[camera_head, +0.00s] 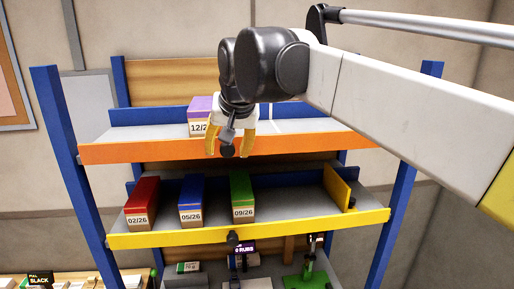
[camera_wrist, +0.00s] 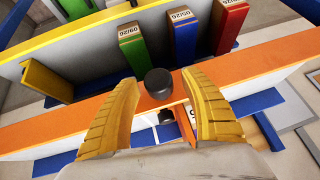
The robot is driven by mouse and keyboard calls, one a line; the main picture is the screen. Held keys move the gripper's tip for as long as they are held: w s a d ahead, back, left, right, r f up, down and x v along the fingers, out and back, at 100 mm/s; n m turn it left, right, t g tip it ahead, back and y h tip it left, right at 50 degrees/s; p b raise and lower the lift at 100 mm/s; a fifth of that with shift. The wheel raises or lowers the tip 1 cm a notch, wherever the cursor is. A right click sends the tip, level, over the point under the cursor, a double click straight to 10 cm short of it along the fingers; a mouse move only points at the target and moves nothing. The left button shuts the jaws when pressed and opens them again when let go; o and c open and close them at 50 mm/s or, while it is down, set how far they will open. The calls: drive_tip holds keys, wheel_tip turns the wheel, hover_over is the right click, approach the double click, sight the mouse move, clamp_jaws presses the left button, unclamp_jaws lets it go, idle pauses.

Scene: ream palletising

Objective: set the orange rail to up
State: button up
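The orange rail (camera_head: 310,143) runs along the front of the upper shelf; in the wrist view it crosses the picture at a slant (camera_wrist: 262,62). A black knob (camera_head: 227,151) sits near the rail's middle; it also shows in the wrist view (camera_wrist: 158,84). My gripper (camera_head: 230,149) is in front of the rail with its yellow fingers apart. In the wrist view the gripper's fingertips (camera_wrist: 159,76) stand on either side of the knob, with visible gaps and no clear contact. My wrist hides part of the upper shelf.
A purple-topped box (camera_head: 201,104) labelled 12/2 stands on the upper shelf. Red (camera_head: 144,195), blue (camera_head: 191,190) and green (camera_head: 242,187) boxes stand on the shelf below, behind a yellow rail (camera_head: 300,228). Blue posts (camera_head: 66,140) flank the shelves.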

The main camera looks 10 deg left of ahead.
drive_tip(key=shift+w, duration=0.15)
drive_tip(key=v, duration=1.2)
drive_tip(key=s+d+f+m+h+b, duration=0.1)
drive_tip(key=s+d+f+b, duration=0.4)
drive_tip(key=f, duration=2.1)
drive_tip(key=s+d+f+h+b, duration=0.1)
drive_tip(key=s+d+f+b, duration=0.5)
drive_tip(key=d+f+b, duration=0.9)
drive_tip(key=s+d+f+m+t+h+b, duration=0.1)
drive_tip(key=s+d+f+b, duration=0.4)
drive_tip(key=f+b, duration=2.1)
drive_tip(key=d+f, duration=0.6)
drive_tip(key=f, duration=0.6)
drive_tip(key=shift+s+f+m+b, duration=0.15)
drive_tip(key=shift+f+m+b, duration=0.15)
drive_tip(key=shift+b, duration=0.05)
